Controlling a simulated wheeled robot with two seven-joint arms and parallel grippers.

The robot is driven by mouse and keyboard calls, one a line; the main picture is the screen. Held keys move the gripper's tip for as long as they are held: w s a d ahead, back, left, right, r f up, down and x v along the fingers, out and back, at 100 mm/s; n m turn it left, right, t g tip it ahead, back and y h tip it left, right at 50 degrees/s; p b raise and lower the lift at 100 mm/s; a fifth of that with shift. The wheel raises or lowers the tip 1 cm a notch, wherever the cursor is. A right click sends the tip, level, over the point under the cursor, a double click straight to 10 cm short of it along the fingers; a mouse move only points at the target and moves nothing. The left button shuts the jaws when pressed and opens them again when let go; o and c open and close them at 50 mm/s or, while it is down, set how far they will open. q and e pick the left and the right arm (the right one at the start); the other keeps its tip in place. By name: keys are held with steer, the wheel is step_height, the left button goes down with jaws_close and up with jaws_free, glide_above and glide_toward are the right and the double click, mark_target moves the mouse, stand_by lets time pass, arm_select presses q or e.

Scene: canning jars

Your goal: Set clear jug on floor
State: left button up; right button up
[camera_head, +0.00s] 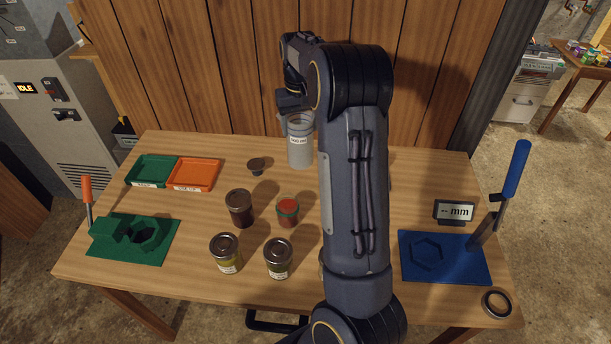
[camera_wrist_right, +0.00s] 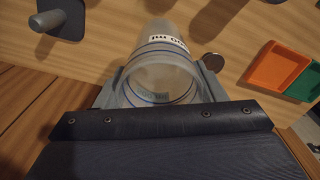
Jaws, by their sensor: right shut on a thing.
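The clear jug (camera_head: 300,150) is a see-through cylinder with a white label, at the back middle of the wooden table. My right gripper (camera_head: 297,108) is at its top. In the right wrist view the jug (camera_wrist_right: 162,78) sits between the two fingers of the right gripper (camera_wrist_right: 160,88), which are shut on it from both sides. The jug shows blue lines around it and its open mouth faces the camera. I cannot tell whether its base touches the table. My left gripper is not in view. The concrete floor (camera_head: 540,210) shows beyond the table.
The table (camera_head: 350,290) holds several jars, including a dark one (camera_head: 240,208), an orange tray (camera_head: 193,175), a green tray (camera_head: 153,170), a green fixture (camera_head: 133,240) and a blue base (camera_head: 444,258) with a lever. A wooden wall (camera_head: 180,70) stands close behind. My arm hides the table's middle right.

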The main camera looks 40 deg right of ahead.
steer(key=s+a+f+p, duration=0.1)
steer(key=s+a+f, duration=0.3)
steer(key=s+f, duration=0.3)
steer(key=shift+f, duration=1.75)
steer(key=shift+a+f, duration=0.1)
steer(key=o, duration=1.3)
